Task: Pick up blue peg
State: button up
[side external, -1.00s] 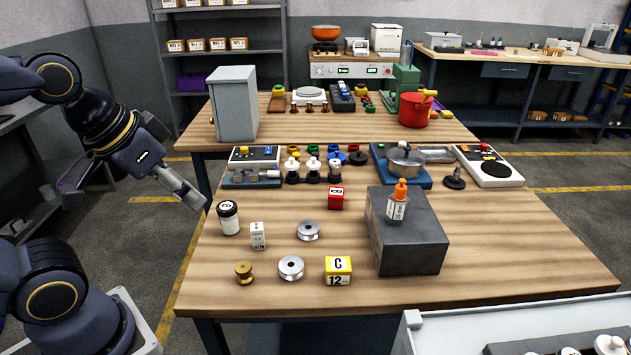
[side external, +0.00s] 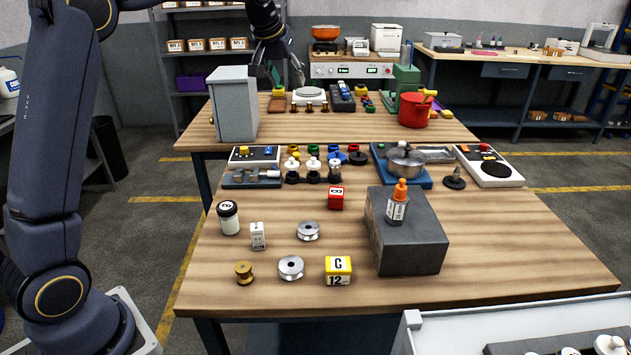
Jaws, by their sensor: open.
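My gripper (side external: 278,76) is raised, fingers pointing down and spread apart with nothing between them. In the picture it is just right of the grey cabinet's top, in front of the back shelf. I cannot make out a blue peg for certain. A small blue piece (side external: 334,151) stands among coloured pieces in the row on the near table, partly hidden by the white-topped and metal pieces in front. A blue holder (side external: 342,100) with small items lies on the far table, below and right of my gripper. Its details are too small to tell.
A tall grey cabinet (side external: 233,104) stands left on the far table. A dark grey block (side external: 410,250) with an orange-capped bottle (side external: 398,205) stands on the near table, whose front right is clear.

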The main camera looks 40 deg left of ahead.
jog(key=w+a+f+g, duration=0.1)
jog(key=w+a+f, duration=0.25)
jog(key=f, duration=0.45)
jog(key=g, duration=0.1)
send_near(292, 158)
jog(key=shift+n, duration=0.4)
jog(key=x, duration=0.4)
jog(key=shift+w+a+r, duration=0.1)
jog(key=shift+w+a, duration=0.15)
jog(key=shift+a, duration=0.05)
jog(key=x, duration=0.6)
jog(key=shift+s+d+f, duration=0.2)
jog(key=shift+f, duration=0.15)
jog(key=c, duration=1)
jog(key=shift+r, duration=0.15)
